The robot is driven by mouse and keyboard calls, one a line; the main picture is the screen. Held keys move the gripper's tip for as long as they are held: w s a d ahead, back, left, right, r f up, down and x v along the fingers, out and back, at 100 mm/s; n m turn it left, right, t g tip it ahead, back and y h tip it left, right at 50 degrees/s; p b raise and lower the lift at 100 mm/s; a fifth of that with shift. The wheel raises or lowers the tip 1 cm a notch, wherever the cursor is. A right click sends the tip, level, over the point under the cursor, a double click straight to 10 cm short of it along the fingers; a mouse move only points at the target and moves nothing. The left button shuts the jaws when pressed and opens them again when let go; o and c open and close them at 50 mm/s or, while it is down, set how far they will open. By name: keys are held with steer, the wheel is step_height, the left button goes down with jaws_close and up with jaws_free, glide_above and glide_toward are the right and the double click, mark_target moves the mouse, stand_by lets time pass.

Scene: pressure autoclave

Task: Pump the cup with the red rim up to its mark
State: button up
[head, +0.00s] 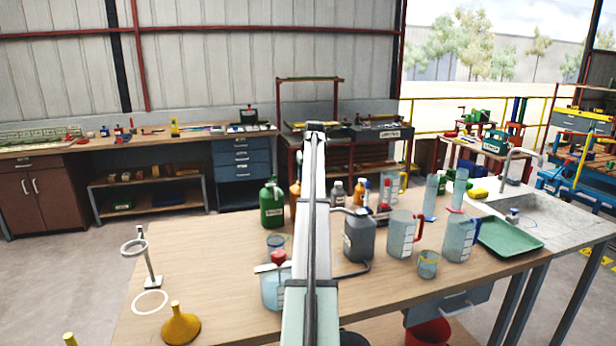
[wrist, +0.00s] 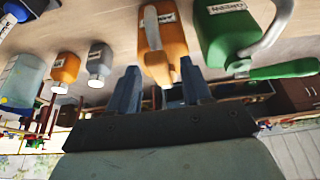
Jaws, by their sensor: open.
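My gripper (wrist: 160,86) is open, with nothing between its two fingers. An orange bottle (wrist: 163,42) with a pale label lies ahead of the fingertips in the wrist view, and a green labelled container (wrist: 225,35) is beside it. In the head view, a small cup with a bluish rim (head: 278,243) stands left of my arm and a small yellow-rimmed cup (head: 428,264) right of it. I cannot make out a cup with a clearly red rim; my arm hides the table's middle. A clear vessel with a red knob (head: 275,288) stands partly behind my arm.
A grey can (head: 359,240), a measuring jug (head: 403,235) and a blue-handled jug (head: 458,240) crowd the table right of my arm. A green tray (head: 510,238) is beyond.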

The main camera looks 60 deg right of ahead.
jaws_close()
stand_by(0.5)
steer(key=shift+w+d+r+g+y, duration=0.15)
steer(key=shift+r+g+y, duration=0.15)
jaws_free()
stand_by(0.3)
